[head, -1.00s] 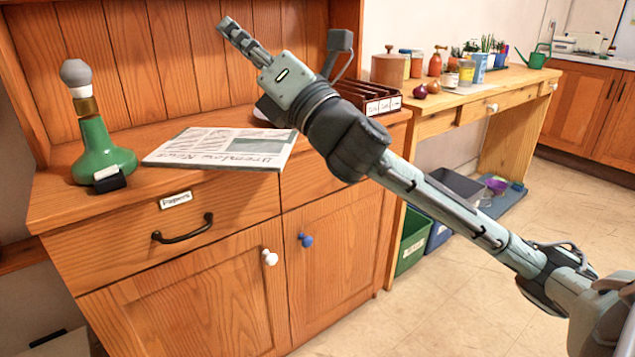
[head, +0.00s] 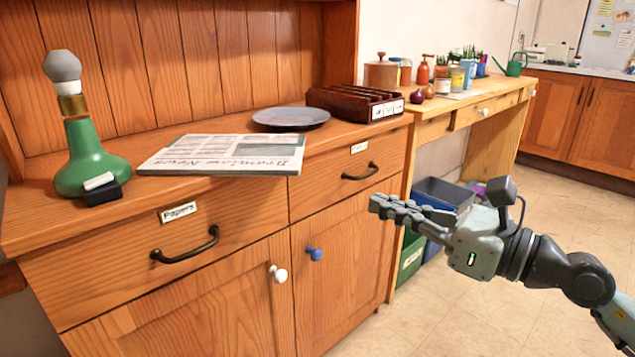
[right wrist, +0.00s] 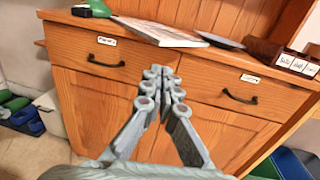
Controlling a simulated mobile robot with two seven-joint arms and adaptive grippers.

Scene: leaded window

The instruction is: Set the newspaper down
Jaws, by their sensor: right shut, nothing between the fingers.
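The newspaper (head: 225,152) lies flat on the wooden dresser top, its front edge near the dresser's front edge. It also shows in the right wrist view (right wrist: 160,32), lying on the dresser top. My right gripper (head: 378,205) is shut and empty, in the air in front of the dresser, to the right of and lower than the newspaper, and apart from it. In the right wrist view its fingers (right wrist: 161,78) are together with nothing between them. My left gripper is not in view.
A green lamp base (head: 90,160) with a small black-and-white block (head: 102,188) stands left of the newspaper. A dark plate (head: 291,117) and a wooden sorter (head: 350,102) stand to its right. Bins (head: 440,195) are under the workbench (head: 530,88). Open floor lies at right.

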